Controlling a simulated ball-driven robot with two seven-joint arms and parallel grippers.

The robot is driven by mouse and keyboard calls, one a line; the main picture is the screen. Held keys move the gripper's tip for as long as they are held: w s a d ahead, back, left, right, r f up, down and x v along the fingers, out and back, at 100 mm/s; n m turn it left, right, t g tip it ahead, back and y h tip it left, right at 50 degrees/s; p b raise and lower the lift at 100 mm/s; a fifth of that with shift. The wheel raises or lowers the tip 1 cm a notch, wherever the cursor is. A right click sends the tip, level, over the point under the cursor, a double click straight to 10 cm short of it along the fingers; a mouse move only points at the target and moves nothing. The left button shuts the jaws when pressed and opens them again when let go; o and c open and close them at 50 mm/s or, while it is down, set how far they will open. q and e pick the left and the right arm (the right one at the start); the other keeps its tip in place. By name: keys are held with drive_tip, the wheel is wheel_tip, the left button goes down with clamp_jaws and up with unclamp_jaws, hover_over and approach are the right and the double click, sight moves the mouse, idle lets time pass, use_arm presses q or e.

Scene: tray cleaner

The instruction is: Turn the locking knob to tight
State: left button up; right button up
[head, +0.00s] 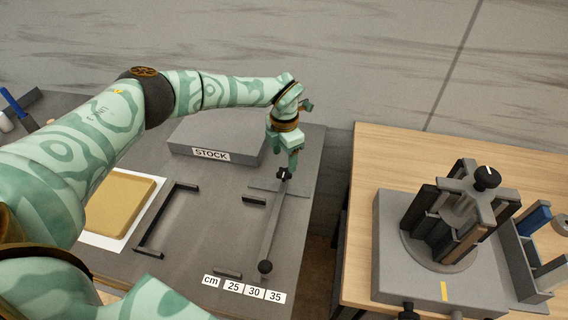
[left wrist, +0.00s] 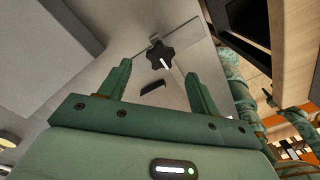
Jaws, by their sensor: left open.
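The locking knob (head: 283,174) is black, at the far end of a grey bar on the left bench. In the left wrist view the knob (left wrist: 158,52) is star-shaped, with a white mark pointing down and right. My left gripper (head: 292,165) is right above the knob in the head view. In the left wrist view its fingers (left wrist: 158,68) are open and empty, and the knob shows between and beyond the tips, not gripped. How much height is left between them is hard to tell.
A grey STOCK block (head: 215,137) stands behind left. A second black knob (head: 265,267) is at the bar's near end, beside labels (head: 254,291) reading cm, 25, 30, 35. A yellow pad (head: 120,205) lies left. A wooden table (head: 375,150) right carries a fixture with a black knob (head: 487,177).

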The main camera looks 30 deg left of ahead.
sight(284, 171)
use_arm(q)
wheel_tip(284, 171, up, 11)
drive_tip(key=shift+p, duration=0.45)
